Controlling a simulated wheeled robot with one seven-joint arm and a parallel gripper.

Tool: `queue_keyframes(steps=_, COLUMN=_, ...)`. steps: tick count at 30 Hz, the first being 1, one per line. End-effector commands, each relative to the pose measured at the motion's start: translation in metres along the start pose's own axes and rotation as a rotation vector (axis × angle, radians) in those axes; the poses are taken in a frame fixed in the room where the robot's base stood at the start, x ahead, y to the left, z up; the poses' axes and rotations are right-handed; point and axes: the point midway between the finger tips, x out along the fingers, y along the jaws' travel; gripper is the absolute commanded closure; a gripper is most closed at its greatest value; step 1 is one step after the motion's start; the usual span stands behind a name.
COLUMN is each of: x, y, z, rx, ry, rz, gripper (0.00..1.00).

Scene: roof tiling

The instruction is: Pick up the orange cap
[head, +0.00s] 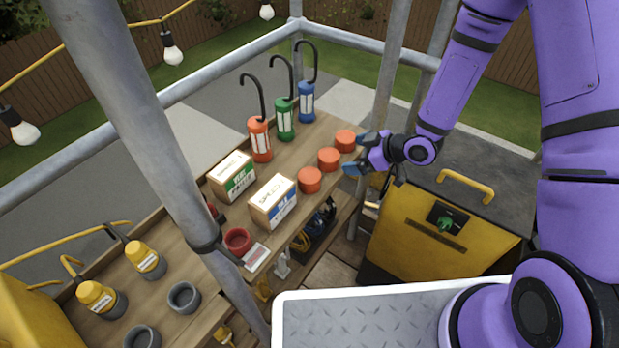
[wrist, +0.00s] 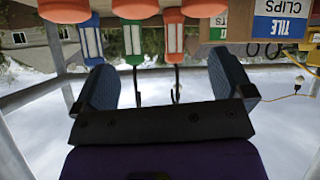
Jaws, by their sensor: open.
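Three round orange caps stand in a row along the near right edge of the wooden shelf in the head view: a near one (head: 310,180), a middle one (head: 329,159) and a far one (head: 345,140). My gripper (head: 357,154) is open and empty, just right of the far and middle caps. No contact is clear. In the wrist view, which looks upside down, the open fingers (wrist: 165,78) have nothing between them. Orange caps (wrist: 135,8) show at the top edge there, partly cut off.
Orange (head: 260,140), green (head: 285,120) and blue (head: 307,102) hooked lanterns stand behind the caps on the wooden shelf (head: 225,215). Two cardboard boxes (head: 273,202) and a red cup (head: 238,240) are left of them. A yellow machine (head: 430,240) stands right; grey scaffold poles (head: 140,120) cross the view.

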Motion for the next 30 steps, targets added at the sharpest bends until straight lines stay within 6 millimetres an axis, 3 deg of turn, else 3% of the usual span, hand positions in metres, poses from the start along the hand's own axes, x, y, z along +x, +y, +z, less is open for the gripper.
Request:
queue_keyframes(steps=3, x=0.018, y=-0.025, z=0.015, rx=0.026, ry=0.09, rz=-0.061, gripper=0.01)
queue_keyframes(steps=9, x=0.031, y=-0.05, z=0.025, rx=0.056, ry=0.192, rz=-0.112, gripper=0.01)
queue_keyframes(steps=16, x=0.043, y=-0.057, z=0.025, rx=0.062, ry=0.219, rz=-0.125, gripper=0.01)
queue_keyframes(steps=24, x=0.079, y=-0.061, z=0.017, rx=0.061, ry=0.218, rz=-0.124, gripper=0.01)
queue_keyframes(steps=30, x=0.092, y=-0.062, z=0.014, rx=0.063, ry=0.217, rz=-0.123, gripper=0.01)
